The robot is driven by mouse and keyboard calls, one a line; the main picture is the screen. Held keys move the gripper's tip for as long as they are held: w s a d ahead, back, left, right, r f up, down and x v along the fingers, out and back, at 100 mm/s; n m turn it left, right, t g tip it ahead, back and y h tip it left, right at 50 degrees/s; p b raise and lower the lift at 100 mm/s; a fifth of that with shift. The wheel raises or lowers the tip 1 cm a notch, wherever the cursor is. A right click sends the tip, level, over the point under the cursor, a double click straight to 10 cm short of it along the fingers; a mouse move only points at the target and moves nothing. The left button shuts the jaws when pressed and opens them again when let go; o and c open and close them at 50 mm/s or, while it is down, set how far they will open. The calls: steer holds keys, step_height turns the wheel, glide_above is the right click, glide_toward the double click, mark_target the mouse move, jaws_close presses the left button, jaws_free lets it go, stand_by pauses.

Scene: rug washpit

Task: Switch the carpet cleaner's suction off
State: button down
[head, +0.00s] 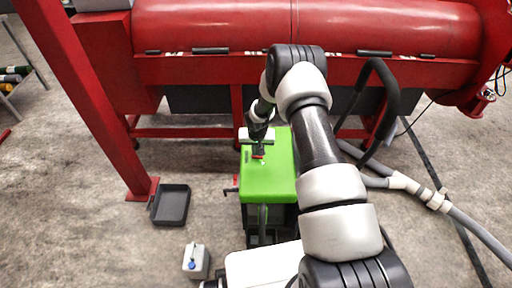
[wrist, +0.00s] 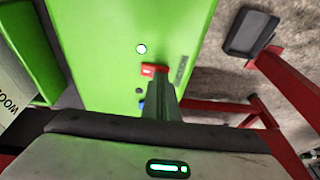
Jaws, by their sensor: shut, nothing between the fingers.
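The carpet cleaner (head: 281,170) is a green-topped machine standing below the red drum frame. Its green top (wrist: 100,55) fills much of the wrist view. A small red switch with a white mark (wrist: 148,70) sits on it; the red also shows in the head view (head: 258,157). My gripper (head: 258,150) is shut and empty, pointing down over the top. In the wrist view its fingertips (wrist: 163,80) are right at the red switch and cover its edge; I cannot tell whether they touch. A blue part (wrist: 142,104) is partly hidden by the fingers.
A bright round spot (wrist: 141,48) and a dark dot (wrist: 139,91) flank the red switch. A red post (head: 100,115) and black tray (head: 171,205) are left of the cleaner. A grey hose (head: 400,182) lies right. A small grey box (head: 196,262) stands in front.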

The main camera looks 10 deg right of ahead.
steer(key=shift+f, duration=0.1)
steer(key=shift+a+f+b, duration=0.15)
steer(key=shift+f+b, duration=0.2)
steer(key=shift+b, duration=0.2)
steer(key=shift+a+r, duration=0.1)
steer(key=shift+r, duration=0.05)
steer(key=shift+s+d, duration=0.2)
steer(key=shift+d, duration=0.7)
steer(key=shift+r, duration=0.55)
steer(key=w+p+v, duration=0.1)
steer(key=p+v, duration=0.2)
steer(key=v, duration=1)
